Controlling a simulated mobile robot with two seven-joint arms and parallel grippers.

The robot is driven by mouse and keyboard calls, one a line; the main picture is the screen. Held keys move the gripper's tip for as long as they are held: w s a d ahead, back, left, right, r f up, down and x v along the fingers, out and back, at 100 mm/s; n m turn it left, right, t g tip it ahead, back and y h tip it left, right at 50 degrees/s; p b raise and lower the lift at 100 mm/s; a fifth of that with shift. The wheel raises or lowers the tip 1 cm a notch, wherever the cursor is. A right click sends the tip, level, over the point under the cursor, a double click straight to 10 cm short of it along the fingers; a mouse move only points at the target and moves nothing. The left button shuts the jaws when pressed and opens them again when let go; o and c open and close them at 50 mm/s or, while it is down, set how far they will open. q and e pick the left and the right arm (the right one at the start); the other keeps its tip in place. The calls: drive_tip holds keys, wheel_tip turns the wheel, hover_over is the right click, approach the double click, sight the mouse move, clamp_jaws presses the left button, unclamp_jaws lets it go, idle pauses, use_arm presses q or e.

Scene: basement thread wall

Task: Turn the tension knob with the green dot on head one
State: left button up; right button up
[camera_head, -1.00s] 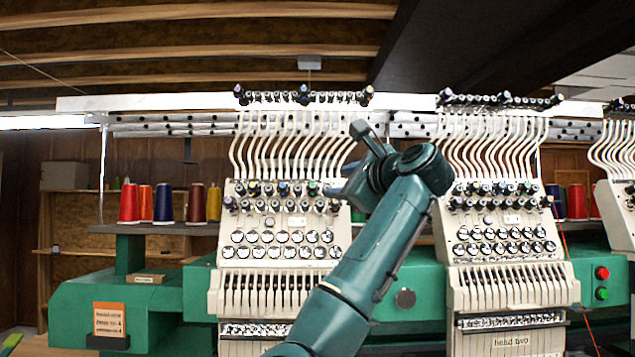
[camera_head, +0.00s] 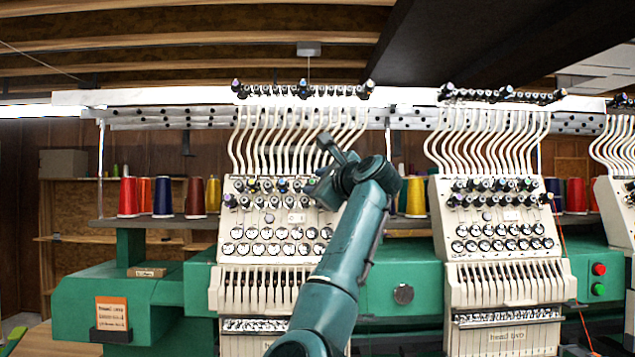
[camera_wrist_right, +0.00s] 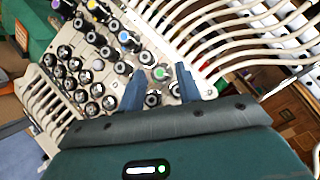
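Head one (camera_head: 225,205) is the cream panel on the left, with rows of black tension knobs with coloured dots. The green-dot knob (camera_wrist_right: 160,73) shows in the right wrist view, between the two blue fingertips of my right gripper (camera_wrist_right: 160,68). The fingers are apart, with a gap on both sides of the knob; whether they reach around it in depth I cannot tell. In the head view my right gripper (camera_head: 314,188) is at the right end of the knob rows and covers that knob. My left gripper is not in view.
A blue-dot knob (camera_wrist_right: 127,40) and other knobs sit close beside the green-dot one. White thread tubes (camera_head: 300,135) rise above the panel. Head two (camera_head: 500,225) stands to the right. Thread cones (camera_head: 163,197) stand on a shelf at the left.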

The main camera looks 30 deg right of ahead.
clamp_jaws()
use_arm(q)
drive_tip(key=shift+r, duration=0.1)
use_arm(e)
drive_tip(key=shift+r, duration=0.1)
